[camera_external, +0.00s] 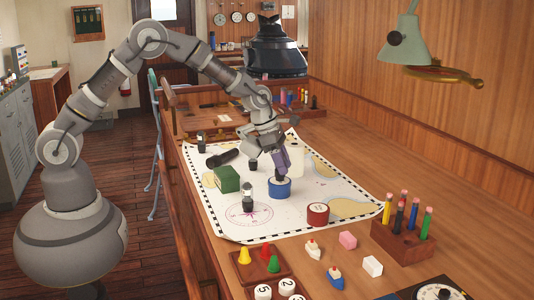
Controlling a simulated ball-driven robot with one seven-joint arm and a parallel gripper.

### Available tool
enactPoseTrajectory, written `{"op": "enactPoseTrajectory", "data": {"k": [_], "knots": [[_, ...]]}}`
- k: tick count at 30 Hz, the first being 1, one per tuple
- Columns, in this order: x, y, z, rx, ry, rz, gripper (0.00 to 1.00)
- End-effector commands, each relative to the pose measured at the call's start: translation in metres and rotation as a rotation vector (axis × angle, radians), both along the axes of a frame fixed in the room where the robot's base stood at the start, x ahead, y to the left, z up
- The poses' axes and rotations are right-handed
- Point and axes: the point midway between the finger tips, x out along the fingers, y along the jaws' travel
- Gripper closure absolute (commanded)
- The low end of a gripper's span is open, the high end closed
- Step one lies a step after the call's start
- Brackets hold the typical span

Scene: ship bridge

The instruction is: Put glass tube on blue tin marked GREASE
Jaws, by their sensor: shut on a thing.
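The blue tin (279,190) is a short round tin with a pale top, standing on the chart; its lettering is too small to read. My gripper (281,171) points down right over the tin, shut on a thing. That thing is almost wholly hidden by the fingers. A small dark end shows below them at the tin's top, and I take it for the glass tube; whether it touches the tin I cannot tell. A small upright glass piece with dark ends (248,197) stands on the chart left of the tin. Another similar piece (201,142) stands farther back.
A green box (227,179) and a black torch-like cylinder (222,158) lie left of my gripper. A red tin (318,214) is to the front right. A wooden pencil block (403,242), toy boats and a tray of coloured pegs (256,270) are nearer. A lamp (405,42) hangs at right.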

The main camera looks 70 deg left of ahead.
Motion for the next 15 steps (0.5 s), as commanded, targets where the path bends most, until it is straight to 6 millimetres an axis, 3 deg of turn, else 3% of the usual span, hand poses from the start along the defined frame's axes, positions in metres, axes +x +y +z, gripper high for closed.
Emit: {"op": "enactPoseTrajectory", "data": {"k": [5, 6, 8, 15], "knots": [[-0.0003, -0.0003, -0.0038, 0.000, 0.001, -0.001, 0.92], [-0.0002, -0.0002, -0.0032, 0.000, 0.000, -0.001, 0.53], [-0.0002, -0.0002, -0.0030, 0.000, 0.000, -0.001, 0.39], [-0.0002, -0.0002, -0.0030, 0.000, 0.000, -0.001, 0.37]]}}
